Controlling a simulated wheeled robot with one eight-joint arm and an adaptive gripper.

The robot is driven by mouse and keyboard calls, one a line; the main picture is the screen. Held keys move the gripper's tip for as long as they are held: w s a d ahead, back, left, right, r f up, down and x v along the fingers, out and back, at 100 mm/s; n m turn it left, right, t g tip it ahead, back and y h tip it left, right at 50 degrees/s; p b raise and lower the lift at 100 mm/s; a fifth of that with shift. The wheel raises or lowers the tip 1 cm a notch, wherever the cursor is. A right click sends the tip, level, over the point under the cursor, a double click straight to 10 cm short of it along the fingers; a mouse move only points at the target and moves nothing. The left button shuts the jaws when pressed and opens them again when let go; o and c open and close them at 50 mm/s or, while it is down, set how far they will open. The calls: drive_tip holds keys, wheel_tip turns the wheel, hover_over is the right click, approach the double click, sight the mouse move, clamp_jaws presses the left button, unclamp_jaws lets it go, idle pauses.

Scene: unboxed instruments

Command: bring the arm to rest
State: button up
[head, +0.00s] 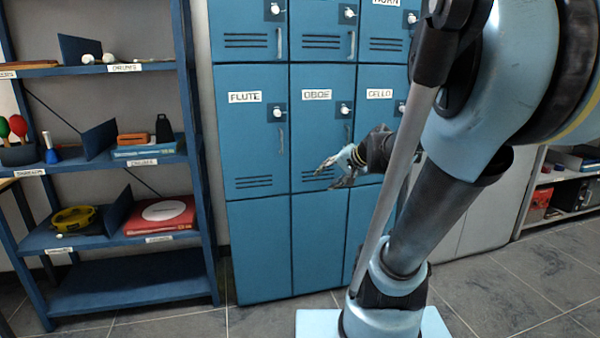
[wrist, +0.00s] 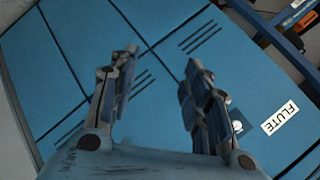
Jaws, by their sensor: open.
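My gripper (head: 335,172) is open and empty in the head view, held in front of the blue lockers. Its two fingers point left, across the lower part of the door labelled OBOE (head: 317,95). In the wrist view my gripper (wrist: 157,88) shows its fingers spread apart with only locker doors behind them. The FLUTE door (head: 243,130) is to the left of my gripper and looks shut; its label also shows in the wrist view (wrist: 279,117). My arm fills the right side of the head view and hides part of the lockers.
A blue shelf unit (head: 130,285) stands on the left, holding a red box (head: 160,215), a yellow round object (head: 74,219) and maracas (head: 18,127). A grey cabinet with shelves (head: 568,190) stands at the far right. The tiled floor (head: 270,318) before the lockers looks clear.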

drive_tip(key=s+d+f+n+g+h, duration=0.3)
drive_tip(key=s+f, duration=0.5)
drive_tip(key=s, duration=0.4)
drive_tip(key=shift+s+d+f+g, duration=0.15)
drive_tip(key=shift+f+g, duration=0.1)
drive_tip(key=shift+g, duration=0.05)
drive_tip(key=s+d+f+h, duration=0.1)
drive_tip(key=s+d, duration=0.1)
drive_tip(key=s+d+f+n+g+h, duration=0.1)
drive_tip(key=s+d+f, duration=0.1)
drive_tip(key=s, duration=0.1)
drive_tip(key=s+d+f+g+h, duration=0.1)
drive_tip(key=s+d, duration=0.1)
drive_tip(key=s, duration=0.1)
drive_tip(key=shift+s+f+n, duration=0.2)
drive_tip(key=shift+f+n, duration=0.15)
drive_tip(key=shift+n, duration=0.05)
drive_tip(key=shift+c, duration=0.3)
